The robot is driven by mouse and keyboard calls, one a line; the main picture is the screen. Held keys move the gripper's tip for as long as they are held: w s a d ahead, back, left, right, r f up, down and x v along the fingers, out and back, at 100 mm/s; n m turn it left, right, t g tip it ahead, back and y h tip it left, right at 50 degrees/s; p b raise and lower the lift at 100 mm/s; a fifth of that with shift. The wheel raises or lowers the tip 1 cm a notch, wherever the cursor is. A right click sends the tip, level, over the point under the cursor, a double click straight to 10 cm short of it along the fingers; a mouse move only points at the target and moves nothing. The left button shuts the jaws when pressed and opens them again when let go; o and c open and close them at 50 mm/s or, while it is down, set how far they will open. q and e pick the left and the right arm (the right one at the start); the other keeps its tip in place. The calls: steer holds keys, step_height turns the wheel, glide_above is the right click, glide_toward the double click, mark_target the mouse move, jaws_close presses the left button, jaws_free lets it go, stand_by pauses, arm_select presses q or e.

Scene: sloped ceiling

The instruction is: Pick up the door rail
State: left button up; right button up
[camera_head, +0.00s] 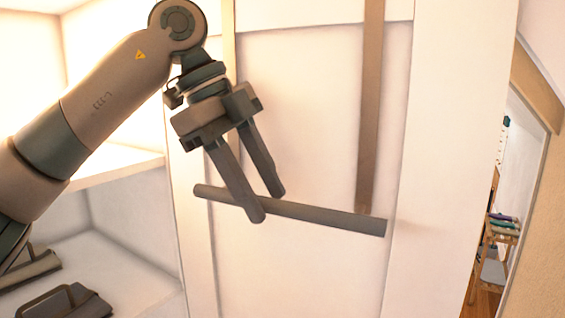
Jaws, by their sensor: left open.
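The door rail, as I take it, is a grey-brown bar (320,215) lying across the front of a pale door panel, sloping down to the right. My left gripper (266,204) reaches down from the upper left and is open. One finger passes in front of the bar, with its tip just below it. The other fingertip is at the bar's upper edge, so the bar seems to run between the fingers. I cannot tell whether they touch it, or how the bar is held up. My right gripper is not in view.
A vertical brown strip (371,110) runs down the door panel (310,110) to the bar. White shelves (110,245) at the left hold a dark bag-like item (68,302). At the right, an opening shows a wooden stand (492,240) with things on it.

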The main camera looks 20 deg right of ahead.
arm_select(q)
jaws_close()
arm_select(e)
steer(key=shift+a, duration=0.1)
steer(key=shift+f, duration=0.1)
